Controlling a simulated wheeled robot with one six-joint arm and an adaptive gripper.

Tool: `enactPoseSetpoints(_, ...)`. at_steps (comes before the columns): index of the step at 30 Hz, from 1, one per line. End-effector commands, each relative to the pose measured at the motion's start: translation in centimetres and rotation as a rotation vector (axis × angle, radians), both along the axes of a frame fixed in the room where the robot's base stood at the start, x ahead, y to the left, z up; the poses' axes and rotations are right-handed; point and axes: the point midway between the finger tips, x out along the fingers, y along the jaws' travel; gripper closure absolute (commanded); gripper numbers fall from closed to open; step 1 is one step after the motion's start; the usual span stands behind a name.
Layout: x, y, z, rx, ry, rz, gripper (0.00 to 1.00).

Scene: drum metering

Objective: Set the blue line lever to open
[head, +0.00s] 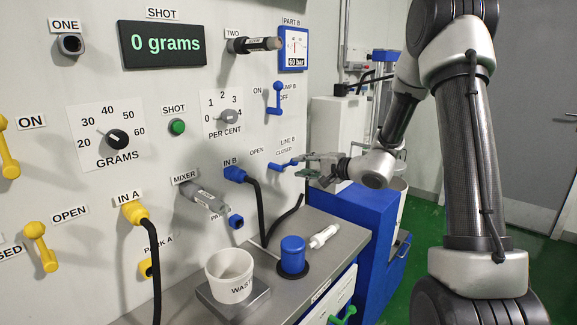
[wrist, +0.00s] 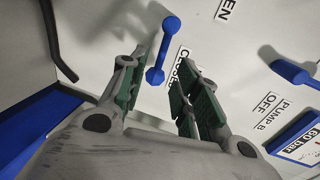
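The blue line lever (head: 284,166), under the LINE B label, lies nearly level on the wall panel in the head view. Its right end points to the CLOSED side. My gripper (head: 306,167) is just right of it, reaching in from the right. In the wrist view the lever (wrist: 162,50) shows as a blue bar with a knob at each end. Its lower knob appears between the open green-padded fingers of my gripper (wrist: 160,82). Neither finger clearly touches it. The CLOSED label (wrist: 182,66) is partly hidden by a finger, and the OPEN label (wrist: 226,8) is cut off.
Above is the blue pump B lever (head: 278,98); it also shows in the wrist view (wrist: 294,73). Left are the IN B plug (head: 235,174) and its black hose. Below, a bench holds a white waste cup (head: 229,275), a blue cylinder (head: 292,255) and a white tube (head: 324,236).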

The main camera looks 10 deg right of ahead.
Motion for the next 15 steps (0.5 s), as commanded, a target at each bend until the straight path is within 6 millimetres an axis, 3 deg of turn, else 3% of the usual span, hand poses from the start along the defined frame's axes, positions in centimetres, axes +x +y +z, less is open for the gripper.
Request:
enactPoseSetpoints(9,4.1,3.2,-1.0,0.0,0.001,0.004,0.68)
enactPoseSetpoints(15,5.2,4.0,-1.3,0.0,0.001,0.004,0.68)
